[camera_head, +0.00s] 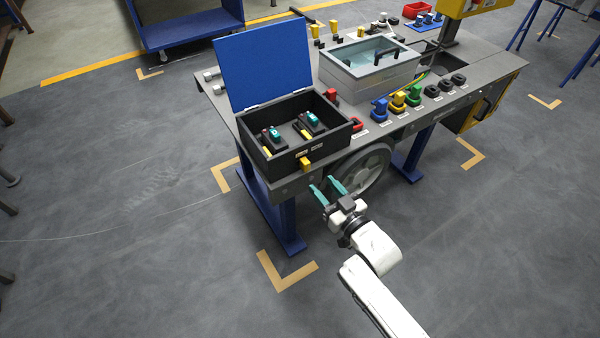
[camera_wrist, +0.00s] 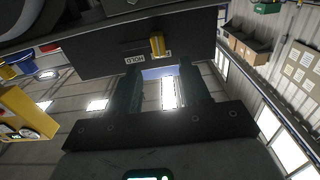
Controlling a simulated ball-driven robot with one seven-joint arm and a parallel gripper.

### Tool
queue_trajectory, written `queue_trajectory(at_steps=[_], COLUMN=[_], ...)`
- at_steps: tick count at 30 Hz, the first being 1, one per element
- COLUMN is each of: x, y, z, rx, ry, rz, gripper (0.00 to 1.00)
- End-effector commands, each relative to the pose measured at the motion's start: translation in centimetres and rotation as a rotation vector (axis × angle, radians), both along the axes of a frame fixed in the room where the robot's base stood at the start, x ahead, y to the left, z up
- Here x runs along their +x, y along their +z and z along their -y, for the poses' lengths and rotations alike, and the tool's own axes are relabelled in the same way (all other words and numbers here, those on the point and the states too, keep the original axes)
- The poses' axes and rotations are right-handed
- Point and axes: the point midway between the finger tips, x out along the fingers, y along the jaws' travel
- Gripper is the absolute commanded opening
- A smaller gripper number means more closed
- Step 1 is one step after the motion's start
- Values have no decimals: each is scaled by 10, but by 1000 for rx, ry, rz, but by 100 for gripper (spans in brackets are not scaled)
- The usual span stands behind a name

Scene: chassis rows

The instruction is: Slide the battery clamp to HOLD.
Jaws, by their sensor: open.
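My gripper (camera_head: 323,186) is open and empty, with teal fingers, just in front of and below the handle. In the wrist view the fingers (camera_wrist: 160,72) point at the box wall, one each side of the handle's line, apart from it.
The box's blue lid (camera_head: 262,60) stands open, with two dark units inside. The bench top (camera_head: 440,108) carries red, blue, yellow and green connectors to the right. A wheel (camera_head: 362,170) and blue bench legs (camera_head: 287,225) are below. The floor in front is clear.

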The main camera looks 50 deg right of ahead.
Motion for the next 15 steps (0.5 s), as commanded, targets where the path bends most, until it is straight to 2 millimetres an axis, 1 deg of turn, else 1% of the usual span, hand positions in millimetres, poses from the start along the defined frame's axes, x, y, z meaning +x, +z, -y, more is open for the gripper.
queue_trajectory(at_steps=[1,3,9,15], x=[11,24,56,74], y=[1,1,1,0], z=[3,6,15,21], rx=[-1,-2,0,-1], ry=[1,1,1,0], rz=[4,3,1,-1], gripper=[47,47,47,47])
